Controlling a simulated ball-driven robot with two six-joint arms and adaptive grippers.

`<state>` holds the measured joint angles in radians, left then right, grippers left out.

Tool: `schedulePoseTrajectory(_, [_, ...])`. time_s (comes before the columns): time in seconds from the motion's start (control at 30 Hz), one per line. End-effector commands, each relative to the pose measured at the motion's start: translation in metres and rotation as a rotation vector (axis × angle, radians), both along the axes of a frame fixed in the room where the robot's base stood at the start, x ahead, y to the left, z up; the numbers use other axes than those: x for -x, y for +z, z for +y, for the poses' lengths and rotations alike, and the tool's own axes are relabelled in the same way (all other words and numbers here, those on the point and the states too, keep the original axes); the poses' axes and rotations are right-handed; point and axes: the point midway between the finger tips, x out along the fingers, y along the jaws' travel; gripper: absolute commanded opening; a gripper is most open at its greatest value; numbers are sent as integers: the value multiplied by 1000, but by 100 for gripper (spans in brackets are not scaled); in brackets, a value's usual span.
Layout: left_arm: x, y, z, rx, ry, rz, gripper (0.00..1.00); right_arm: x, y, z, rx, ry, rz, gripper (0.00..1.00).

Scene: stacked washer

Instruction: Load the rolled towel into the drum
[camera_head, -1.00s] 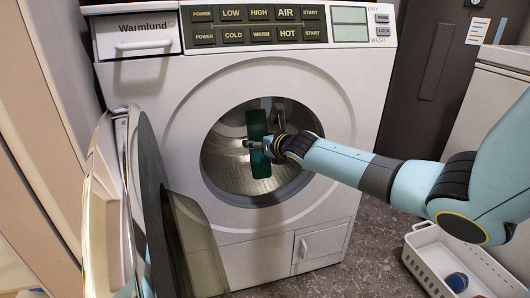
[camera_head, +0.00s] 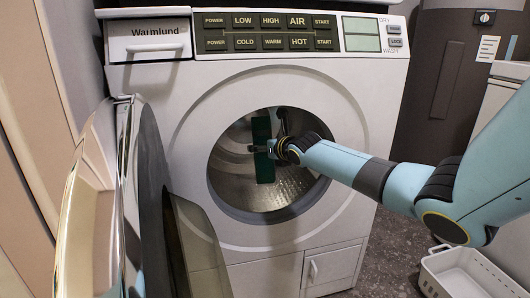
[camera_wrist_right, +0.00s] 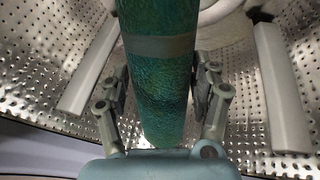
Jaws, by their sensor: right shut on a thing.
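The rolled towel (camera_head: 263,150) is a dark green upright roll inside the opening of the washer drum (camera_head: 235,182). In the right wrist view the towel (camera_wrist_right: 160,85) shows as a teal textured roll with a greyish band, standing between the two fingers. My right gripper (camera_head: 262,149) is shut on the towel, and the perforated metal drum wall (camera_wrist_right: 50,75) lies behind it. The glass door (camera_head: 160,200) stands open at the left. My left gripper is not in view.
The washer's control panel (camera_head: 270,33) and drawer (camera_head: 148,40) are above the opening. A white basket (camera_head: 465,272) stands on the floor at the lower right. The open door takes up the room at the left.

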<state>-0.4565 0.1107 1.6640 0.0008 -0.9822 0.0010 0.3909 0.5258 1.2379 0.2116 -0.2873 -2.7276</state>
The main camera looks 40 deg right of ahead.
Motion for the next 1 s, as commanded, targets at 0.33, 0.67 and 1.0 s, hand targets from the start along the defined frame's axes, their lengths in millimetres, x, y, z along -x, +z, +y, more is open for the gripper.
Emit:
schedulePoseTrajectory(0.33, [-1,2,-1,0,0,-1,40,-1,1,0,1,1,-2,66])
schedulePoseTrajectory(0.67, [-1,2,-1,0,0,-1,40,-1,1,0,0,1,-1,90])
schedulePoseTrajectory(1.0, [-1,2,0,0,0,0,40,17,3,4,5,3,3,90])
